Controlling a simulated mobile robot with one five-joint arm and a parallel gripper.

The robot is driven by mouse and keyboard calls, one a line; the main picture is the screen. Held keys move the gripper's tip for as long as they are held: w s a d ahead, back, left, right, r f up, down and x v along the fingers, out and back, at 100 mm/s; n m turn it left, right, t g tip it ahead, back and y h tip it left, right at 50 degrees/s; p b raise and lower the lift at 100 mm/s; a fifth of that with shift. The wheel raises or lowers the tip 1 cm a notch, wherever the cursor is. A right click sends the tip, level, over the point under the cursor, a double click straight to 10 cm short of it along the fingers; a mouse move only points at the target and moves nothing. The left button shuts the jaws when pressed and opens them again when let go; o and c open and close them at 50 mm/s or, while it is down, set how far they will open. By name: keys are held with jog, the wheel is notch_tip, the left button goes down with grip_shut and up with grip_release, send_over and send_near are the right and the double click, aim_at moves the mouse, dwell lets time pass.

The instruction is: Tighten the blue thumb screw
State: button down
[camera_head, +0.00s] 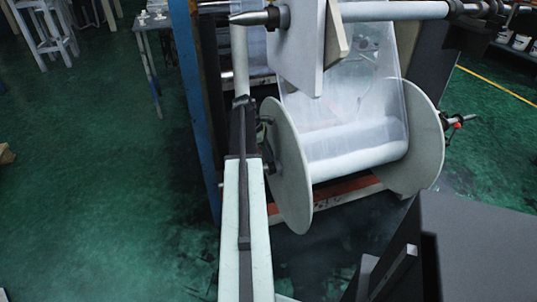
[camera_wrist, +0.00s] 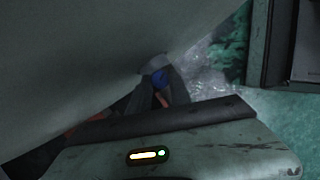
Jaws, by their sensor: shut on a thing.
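The blue thumb screw (camera_wrist: 159,77) shows as a small blue patch near the middle of the wrist view. My gripper (camera_wrist: 158,88) has its dark fingers closed around it, and they hide most of the screw. A large pale grey surface hangs close above and to the left of the fingers. In the head view my pale arm reaches up beside the left disc of the film reel (camera_head: 285,165). I cannot make out the screw or the fingertips there.
Clear film (camera_head: 355,95) runs down onto the roll between the reel's discs. A metal shaft (camera_head: 390,11) with a pointed end lies above. A blue post (camera_head: 192,90) stands close left of my arm. The green floor (camera_head: 90,190) at left is mostly free.

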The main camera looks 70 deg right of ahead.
jog(key=shift+d+m+y, duration=0.2)
jog(key=shift+m+y, duration=0.6)
jog(key=shift+m, duration=1.4)
jog(key=c, duration=1.2)
grip_release()
jog(key=p+v, duration=0.7)
jog(key=shift+w+d+r, duration=0.1)
jog(key=shift+w+r, duration=0.05)
jog(key=shift+r, duration=0.2)
